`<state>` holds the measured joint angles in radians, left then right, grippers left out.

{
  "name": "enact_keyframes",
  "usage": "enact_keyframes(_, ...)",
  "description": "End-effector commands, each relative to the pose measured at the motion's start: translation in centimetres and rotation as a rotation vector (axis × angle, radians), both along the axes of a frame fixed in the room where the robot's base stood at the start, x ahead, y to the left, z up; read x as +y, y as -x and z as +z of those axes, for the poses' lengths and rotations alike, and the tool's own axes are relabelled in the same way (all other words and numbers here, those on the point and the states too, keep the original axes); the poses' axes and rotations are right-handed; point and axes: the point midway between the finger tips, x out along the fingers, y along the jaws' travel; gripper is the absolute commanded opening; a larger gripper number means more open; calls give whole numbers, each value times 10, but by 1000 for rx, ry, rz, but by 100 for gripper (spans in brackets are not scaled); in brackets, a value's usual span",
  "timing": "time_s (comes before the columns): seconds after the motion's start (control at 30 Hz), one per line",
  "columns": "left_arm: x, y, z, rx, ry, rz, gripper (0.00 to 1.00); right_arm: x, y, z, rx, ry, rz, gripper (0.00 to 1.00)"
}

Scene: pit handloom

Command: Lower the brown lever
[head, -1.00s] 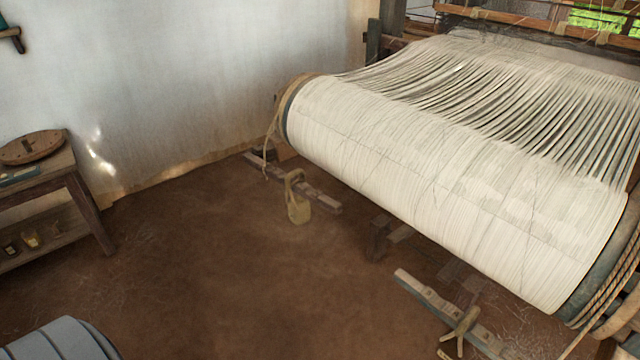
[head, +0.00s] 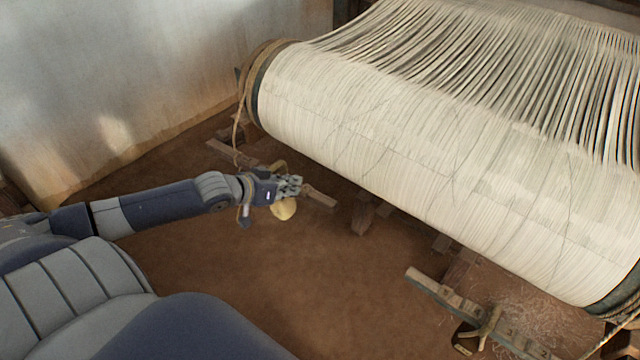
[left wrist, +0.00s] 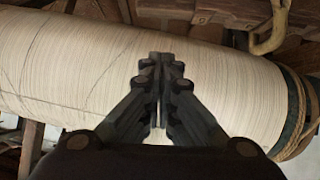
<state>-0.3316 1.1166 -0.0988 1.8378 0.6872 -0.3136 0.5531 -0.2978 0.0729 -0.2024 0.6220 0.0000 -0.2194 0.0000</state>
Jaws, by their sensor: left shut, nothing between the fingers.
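Two brown wooden bars lie low beneath the loom's roller; I cannot tell which one the task calls the lever. The far bar (head: 320,198) is partly hidden by my left gripper (head: 296,185), and a tan weight (head: 285,210) hangs there just below the gripper. The near bar (head: 440,292) sticks out at the lower right with a tan tie around it. My left gripper is shut and empty over the far bar; whether it touches the bar I cannot tell. Its closed fingers also show in the left wrist view (left wrist: 160,75). My right gripper is out of view.
The big roller wound with white warp threads (head: 400,140) fills the right side, above the bars. A rope (head: 238,125) hangs at its left end. A white wall (head: 120,80) stands behind. The brown floor (head: 330,270) in front is open.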

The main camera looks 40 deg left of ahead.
Motion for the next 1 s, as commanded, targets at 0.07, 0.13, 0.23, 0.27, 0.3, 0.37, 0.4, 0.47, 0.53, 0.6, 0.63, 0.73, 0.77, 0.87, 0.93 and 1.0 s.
enact_keyframes(0.07, 0, -3, -3, 0, 2, 1, 0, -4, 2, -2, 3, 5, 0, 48)
enact_keyframes(0.13, 0, -7, -4, -2, 1, 2, 0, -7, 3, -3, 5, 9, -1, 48)
enact_keyframes(0.23, -1, -14, -9, -4, 0, 3, 0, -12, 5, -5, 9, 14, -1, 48)
enact_keyframes(0.27, -2, -17, -11, -4, 1, 2, 0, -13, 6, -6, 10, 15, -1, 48)
enact_keyframes(0.3, -3, -20, -12, -5, 1, 1, 0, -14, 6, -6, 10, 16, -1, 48)
enact_keyframes(0.37, -3, -25, -16, -4, 1, 3, 0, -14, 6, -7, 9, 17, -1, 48)
enact_keyframes(0.4, -4, -28, -19, -4, 1, 2, 0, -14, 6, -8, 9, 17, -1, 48)
enact_keyframes(0.47, -5, -34, -22, -4, 0, 3, 0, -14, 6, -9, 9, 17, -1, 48)
enact_keyframes(0.53, -6, -40, -26, -5, 0, 2, 0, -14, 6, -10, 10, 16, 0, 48)
enact_keyframes(0.6, -7, -47, -30, -4, 1, 2, 0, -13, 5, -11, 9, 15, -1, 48)
enact_keyframes(0.63, -8, -49, -33, -3, 0, 3, 0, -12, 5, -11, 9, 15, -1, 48)
enact_keyframes(0.73, -10, -60, -39, -4, 0, 3, 0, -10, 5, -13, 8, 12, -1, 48)
enact_keyframes(0.77, -10, -63, -41, -4, 0, 1, 0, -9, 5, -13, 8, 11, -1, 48)
enact_keyframes(0.87, -12, -73, -49, -3, 0, 3, 0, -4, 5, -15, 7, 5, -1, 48)
enact_keyframes(0.93, -13, -81, -53, -4, 0, 3, 0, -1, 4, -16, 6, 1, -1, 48)
enact_keyframes(1.0, -15, -84, -63, 1, 0, 2, 0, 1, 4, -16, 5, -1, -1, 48)
